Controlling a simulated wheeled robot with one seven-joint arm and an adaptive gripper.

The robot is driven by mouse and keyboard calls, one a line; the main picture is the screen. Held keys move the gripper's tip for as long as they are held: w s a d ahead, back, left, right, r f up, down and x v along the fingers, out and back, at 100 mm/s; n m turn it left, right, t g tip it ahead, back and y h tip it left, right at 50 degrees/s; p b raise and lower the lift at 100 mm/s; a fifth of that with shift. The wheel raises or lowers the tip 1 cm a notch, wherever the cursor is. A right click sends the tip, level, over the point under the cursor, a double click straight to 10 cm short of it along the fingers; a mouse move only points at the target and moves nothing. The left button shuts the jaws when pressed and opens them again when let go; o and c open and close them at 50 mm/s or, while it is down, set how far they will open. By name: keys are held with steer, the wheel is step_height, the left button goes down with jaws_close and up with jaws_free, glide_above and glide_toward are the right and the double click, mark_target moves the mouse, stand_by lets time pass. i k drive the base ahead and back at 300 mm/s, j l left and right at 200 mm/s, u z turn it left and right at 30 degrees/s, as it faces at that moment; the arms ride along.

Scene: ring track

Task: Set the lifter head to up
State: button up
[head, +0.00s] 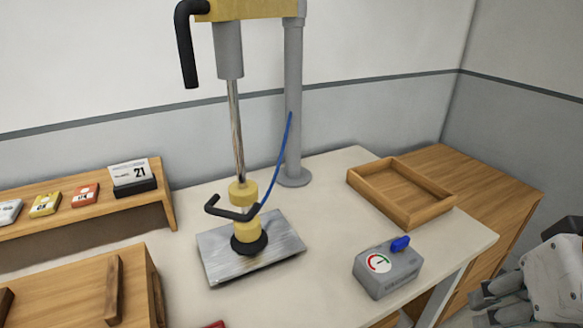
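The lifter hangs from a yellow top arm (250,9) on a grey post (293,100). Its thin metal rod (236,130) runs down to the lifter head (243,208), which has yellow parts, a black bent handle and a black suction cup (249,243). The cup is down at a grey metal plate (270,262) on the table and appears to touch it. A blue hose (276,165) runs from the post to the head. My gripper (482,303) is at the lower right edge, partly cut off and well away from the lifter. Its opening cannot be made out.
A wooden shelf (60,225) with a calendar (133,177) and small packets is at left. A wooden crate (70,290) is front left.

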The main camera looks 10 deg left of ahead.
mark_target(249, 238)
steer(key=l+u, duration=0.15)
steer(key=u, duration=0.3)
steer(key=l+u, duration=0.1)
steer(key=u, duration=0.3)
steer(key=k+l+u, duration=0.1)
steer(key=u, duration=0.35)
steer(key=l+u, duration=0.1)
steer(key=u, duration=0.35)
